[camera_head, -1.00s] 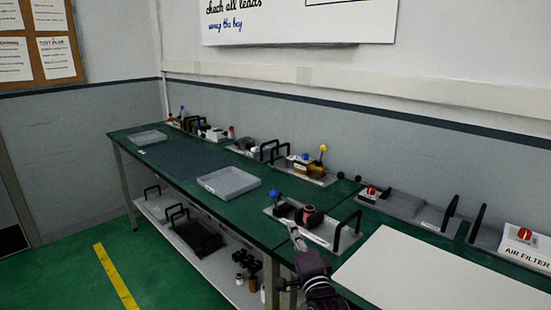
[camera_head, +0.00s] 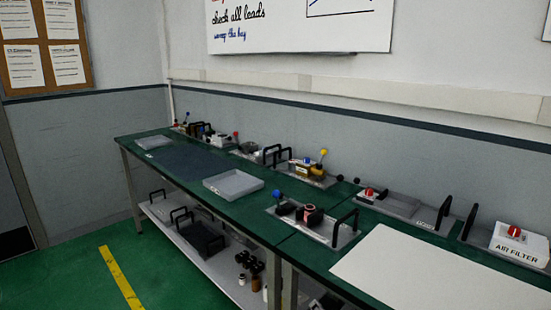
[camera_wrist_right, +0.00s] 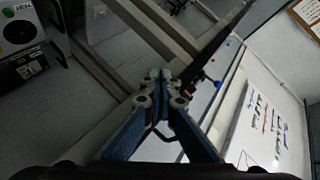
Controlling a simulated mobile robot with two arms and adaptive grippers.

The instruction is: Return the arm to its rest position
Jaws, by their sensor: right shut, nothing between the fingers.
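My right gripper (camera_wrist_right: 160,88) shows in the right wrist view, its two fingers brought together at the tips with nothing between them. Beyond it are metal beams (camera_wrist_right: 125,62) and a white board with coloured marks (camera_wrist_right: 262,125), all seen tilted. In the head view, only a small dark shape shows at the bottom edge below the bench, and I cannot tell whether it is my arm. My left gripper is in neither view.
A long green-topped bench (camera_head: 295,243) runs along the wall. It bears a grey tray (camera_head: 233,184), fixtures with black handles, a white panel (camera_head: 430,275) and a box marked AIR FILTER (camera_head: 515,245). Black trays and bottles stand on the lower shelf. Green floor is open at left.

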